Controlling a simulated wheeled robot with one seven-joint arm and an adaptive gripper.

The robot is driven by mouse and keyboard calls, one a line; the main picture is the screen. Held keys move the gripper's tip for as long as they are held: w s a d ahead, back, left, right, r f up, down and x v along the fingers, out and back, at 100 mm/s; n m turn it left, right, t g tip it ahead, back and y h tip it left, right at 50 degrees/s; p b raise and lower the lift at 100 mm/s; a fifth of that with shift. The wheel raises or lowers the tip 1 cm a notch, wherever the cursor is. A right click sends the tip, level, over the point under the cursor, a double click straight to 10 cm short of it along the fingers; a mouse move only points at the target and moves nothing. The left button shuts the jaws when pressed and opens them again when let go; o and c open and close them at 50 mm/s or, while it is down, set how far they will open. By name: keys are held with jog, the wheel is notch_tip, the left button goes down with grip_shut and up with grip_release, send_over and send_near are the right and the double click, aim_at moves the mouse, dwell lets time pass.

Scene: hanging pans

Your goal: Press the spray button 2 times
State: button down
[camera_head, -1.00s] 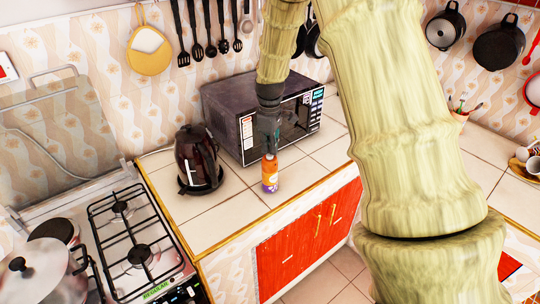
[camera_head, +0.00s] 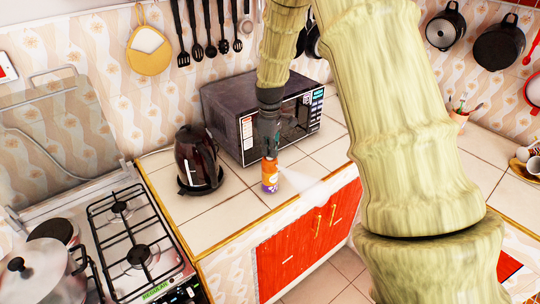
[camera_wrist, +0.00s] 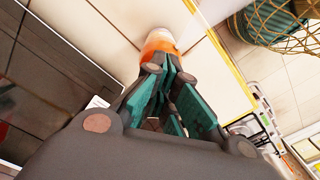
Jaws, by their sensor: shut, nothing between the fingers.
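The spray can (camera_head: 270,178), orange above and purple below, stands upright on the tiled counter in front of the microwave. My gripper (camera_head: 268,156) points down onto the top of the can, with its fingers shut and nothing between them. A white mist (camera_head: 308,190) spreads from the can's top toward the right and front. The spray button is hidden under the fingertips. In the wrist view the orange top of the can (camera_wrist: 160,42) shows just beyond my gripper's fingertips, which touch or nearly touch it.
A black microwave (camera_head: 265,115) stands close behind my gripper. A dark kettle (camera_head: 198,158) stands left of the can. A gas stove (camera_head: 135,240) is at the lower left. The counter's front edge (camera_head: 250,228) is near, above red cabinet doors (camera_head: 305,240).

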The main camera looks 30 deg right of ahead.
jog(key=shift+r, duration=0.2)
jog(key=shift+r+p, duration=0.9)
jog(key=shift+r, duration=0.1)
jog(key=shift+r, duration=0.1)
jog(key=shift+r+p, duration=1.85)
jog(key=shift+r, duration=0.55)
